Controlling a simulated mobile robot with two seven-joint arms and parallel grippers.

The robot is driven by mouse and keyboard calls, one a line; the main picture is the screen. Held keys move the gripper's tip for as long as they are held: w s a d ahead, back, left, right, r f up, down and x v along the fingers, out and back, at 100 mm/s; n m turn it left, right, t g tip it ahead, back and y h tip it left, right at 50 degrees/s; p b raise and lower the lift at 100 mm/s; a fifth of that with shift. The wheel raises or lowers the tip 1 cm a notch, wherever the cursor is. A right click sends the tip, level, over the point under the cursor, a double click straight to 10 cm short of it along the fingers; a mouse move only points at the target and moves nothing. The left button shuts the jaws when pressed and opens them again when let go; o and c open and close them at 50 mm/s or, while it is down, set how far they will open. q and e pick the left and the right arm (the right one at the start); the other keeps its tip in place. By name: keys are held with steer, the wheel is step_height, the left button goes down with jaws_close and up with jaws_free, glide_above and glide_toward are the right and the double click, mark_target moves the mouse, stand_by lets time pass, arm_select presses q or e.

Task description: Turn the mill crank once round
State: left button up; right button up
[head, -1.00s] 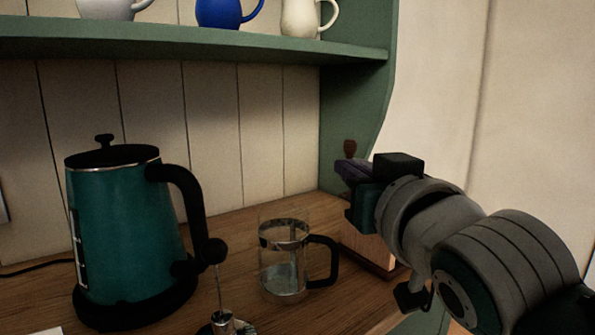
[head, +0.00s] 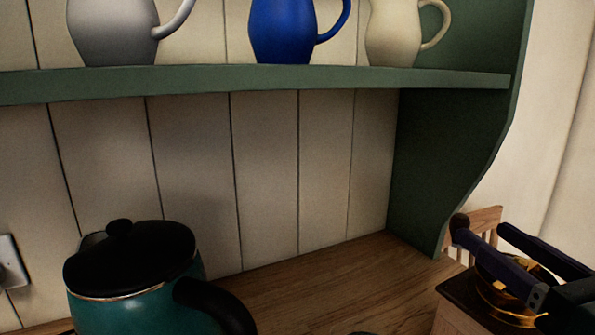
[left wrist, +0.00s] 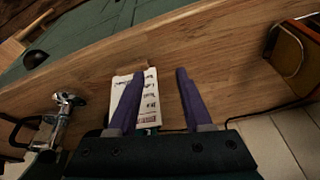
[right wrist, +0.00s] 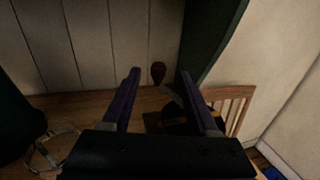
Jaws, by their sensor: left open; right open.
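The mill stands at the right of the counter in the head view. Its wooden body (head: 452,318) and brass dome (head: 500,300) show behind my gripper. The crank's dark knob (head: 459,222) is close to the fingertips of my right gripper (head: 481,231). In the right wrist view the brown crank knob (right wrist: 158,72) appears between the two open fingers; I cannot tell how far beyond them it is. The right finger hides part of the crank arm and mill. My left gripper (left wrist: 158,75) is open and empty above the counter, over a printed card (left wrist: 150,98).
A teal kettle (head: 130,280) stands at the lower left. A green shelf (head: 250,82) with white, blue and cream jugs crosses above. The shelf's side panel (head: 455,130) is close behind the mill. A glass pot's rim (right wrist: 48,148) shows at the right wrist view's lower left.

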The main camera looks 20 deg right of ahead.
mark_target(454, 215)
steer(key=shift+w+f, duration=0.1)
steer(key=shift+w, duration=0.4)
steer(key=w+d, duration=0.1)
steer(key=w, duration=0.7)
steer(key=shift+d, duration=0.3)
steer(key=shift+s+f, duration=0.1)
jaws_close()
stand_by(0.6)
